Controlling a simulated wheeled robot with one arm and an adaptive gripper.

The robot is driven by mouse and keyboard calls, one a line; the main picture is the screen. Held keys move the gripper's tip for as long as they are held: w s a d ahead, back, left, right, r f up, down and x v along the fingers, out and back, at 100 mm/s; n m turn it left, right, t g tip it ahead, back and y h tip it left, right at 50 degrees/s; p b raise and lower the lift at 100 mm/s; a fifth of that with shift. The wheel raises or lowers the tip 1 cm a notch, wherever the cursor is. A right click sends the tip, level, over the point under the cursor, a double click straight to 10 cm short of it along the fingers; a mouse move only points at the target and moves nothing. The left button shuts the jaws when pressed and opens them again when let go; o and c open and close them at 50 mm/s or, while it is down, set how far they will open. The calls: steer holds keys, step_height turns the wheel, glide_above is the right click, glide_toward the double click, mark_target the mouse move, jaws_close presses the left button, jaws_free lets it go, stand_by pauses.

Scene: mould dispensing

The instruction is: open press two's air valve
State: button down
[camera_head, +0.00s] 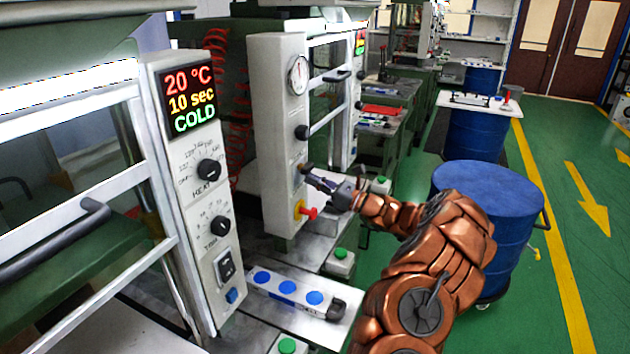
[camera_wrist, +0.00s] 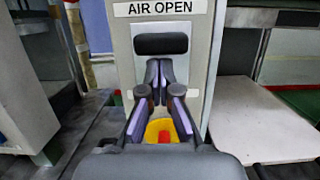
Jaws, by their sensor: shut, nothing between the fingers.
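A white control panel (camera_head: 277,140) with a round gauge (camera_head: 298,75) stands left of my gripper. In the wrist view it bears an "AIR OPEN" label (camera_wrist: 160,8) with a black horizontal valve handle (camera_wrist: 160,43) just below. My gripper (camera_head: 310,175) is shut and empty, close in front of the panel. In the wrist view its fingertips (camera_wrist: 159,66) point at the panel, just under the handle; I cannot tell whether they touch it. No press number is readable.
A red knob on a yellow plate (camera_head: 305,209) sits low on the panel, below my gripper. A nearer press has a display reading COLD (camera_head: 192,98). A blue drum (camera_head: 490,200) stands right of my arm.

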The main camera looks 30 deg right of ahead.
mark_target(298, 184)
step_height(298, 184, down, 4)
steer(key=shift+r+b, duration=0.2)
steer(key=shift+b, duration=0.45)
steer(key=b+v, duration=0.2)
steer(key=v, duration=0.8)
steer(key=shift+b, duration=0.35)
